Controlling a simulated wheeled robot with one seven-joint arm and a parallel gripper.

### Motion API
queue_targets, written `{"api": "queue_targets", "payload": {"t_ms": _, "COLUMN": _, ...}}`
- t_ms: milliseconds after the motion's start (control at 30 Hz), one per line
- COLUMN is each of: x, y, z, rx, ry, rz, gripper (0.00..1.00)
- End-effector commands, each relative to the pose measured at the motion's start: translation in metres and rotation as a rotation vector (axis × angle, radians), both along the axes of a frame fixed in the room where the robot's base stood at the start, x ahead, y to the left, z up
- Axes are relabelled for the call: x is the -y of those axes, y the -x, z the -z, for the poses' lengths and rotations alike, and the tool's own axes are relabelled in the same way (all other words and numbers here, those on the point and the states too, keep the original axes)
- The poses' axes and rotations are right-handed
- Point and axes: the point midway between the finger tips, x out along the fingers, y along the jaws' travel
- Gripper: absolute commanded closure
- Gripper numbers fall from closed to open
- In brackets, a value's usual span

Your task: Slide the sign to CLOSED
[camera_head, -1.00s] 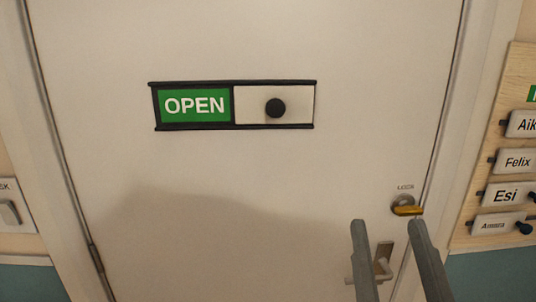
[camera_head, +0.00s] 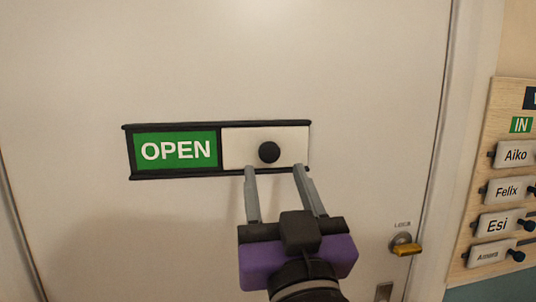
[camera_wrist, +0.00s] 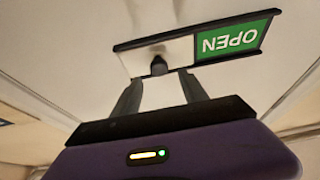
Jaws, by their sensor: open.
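The sign (camera_head: 126,152) is a dark-framed slider on a pale door, with a green OPEN panel (camera_head: 175,150) showing at the left. A white slide plate (camera_head: 237,147) covers its right half and carries a round black knob (camera_head: 269,152). In the wrist view the sign appears upside down, with the OPEN panel (camera_wrist: 230,40) at right and the knob (camera_wrist: 158,65) near the middle. My gripper (camera_head: 273,169) is open and empty. Its two fingers point up toward the plate, one on each side of the knob in the picture. I cannot tell whether they touch the plate.
A lock with a yellow lever (camera_head: 407,249) sits on the door at the lower right. A wooden name board (camera_head: 484,170) with several name tags and pegs is on the wall to the right.

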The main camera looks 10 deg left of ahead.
Motion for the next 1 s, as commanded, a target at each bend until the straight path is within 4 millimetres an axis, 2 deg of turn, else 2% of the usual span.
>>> {"api": "queue_targets", "payload": {"t_ms": 100, "x": -0.005, "y": -0.018, "z": -0.010, "rx": 0.001, "ry": 0.003, "rz": 0.001, "gripper": 0.49}}
{"api": "queue_targets", "payload": {"t_ms": 300, "x": -0.011, "y": -0.036, "z": -0.018, "rx": 0.001, "ry": 0.002, "rz": 0.001, "gripper": 0.49}}
{"api": "queue_targets", "payload": {"t_ms": 667, "x": -0.012, "y": -0.042, "z": -0.018, "rx": 0.001, "ry": 0.001, "rz": 0.000, "gripper": 0.49}}
{"api": "queue_targets", "payload": {"t_ms": 933, "x": -0.012, "y": -0.042, "z": -0.018, "rx": 0.001, "ry": 0.001, "rz": 0.000, "gripper": 1.00}}
{"api": "queue_targets", "payload": {"t_ms": 1000, "x": -0.012, "y": -0.042, "z": -0.018, "rx": 0.001, "ry": 0.001, "rz": 0.000, "gripper": 1.00}}
